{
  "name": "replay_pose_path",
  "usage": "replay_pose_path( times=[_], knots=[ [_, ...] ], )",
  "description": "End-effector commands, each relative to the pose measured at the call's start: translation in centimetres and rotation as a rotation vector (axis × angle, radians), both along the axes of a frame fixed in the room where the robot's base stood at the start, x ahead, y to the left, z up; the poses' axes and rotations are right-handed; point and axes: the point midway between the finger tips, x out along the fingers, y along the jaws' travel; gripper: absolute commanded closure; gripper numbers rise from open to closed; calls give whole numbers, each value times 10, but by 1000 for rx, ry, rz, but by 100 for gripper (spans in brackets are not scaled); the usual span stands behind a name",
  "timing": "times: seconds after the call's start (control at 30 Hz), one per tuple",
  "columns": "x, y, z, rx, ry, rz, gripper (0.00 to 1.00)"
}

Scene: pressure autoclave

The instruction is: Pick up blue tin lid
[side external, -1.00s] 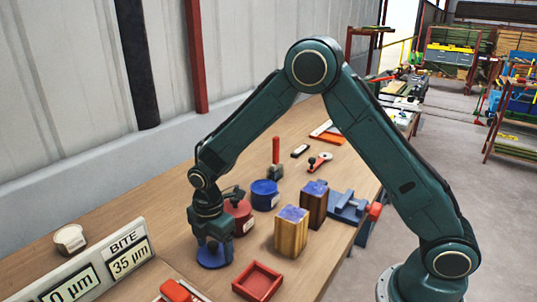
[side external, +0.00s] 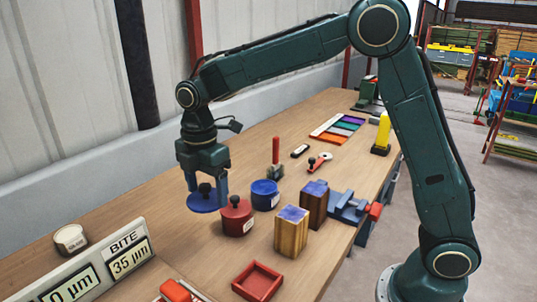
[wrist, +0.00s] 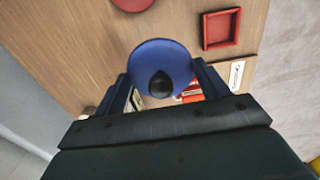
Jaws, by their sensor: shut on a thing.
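The blue tin lid (side external: 203,202) is a round blue disc with a dark knob. My gripper (side external: 206,186) is shut on the lid's knob and holds the lid roughly level above the table. In the wrist view the blue lid (wrist: 161,64) hangs between the fingers, its black knob toward the camera. The blue tin (side external: 265,195) stands on the table to the right of the lid. A red tin with a dark knob on its lid (side external: 237,217) stands just right of and below the held lid in the side view.
Two wooden blocks with blue tops, one light (side external: 291,234) and one dark (side external: 314,206), stand right of the tins. A red tray (side external: 257,282) lies in front. A sign (side external: 100,270) and a small white-labelled tin (side external: 70,239) are at the left. A blue vise (side external: 350,207) sits at the right edge.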

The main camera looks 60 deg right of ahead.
Motion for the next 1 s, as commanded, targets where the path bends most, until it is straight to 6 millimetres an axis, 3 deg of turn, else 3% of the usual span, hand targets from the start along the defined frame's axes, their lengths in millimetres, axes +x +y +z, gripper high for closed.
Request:
replay_pose_path(
  times=[0.1,0.3,1.0],
  knots=[
    [1,0,15,1,-3,0,48],
    [0,0,26,0,-1,0,48],
    [1,-3,26,0,-1,-1,48]
  ],
)
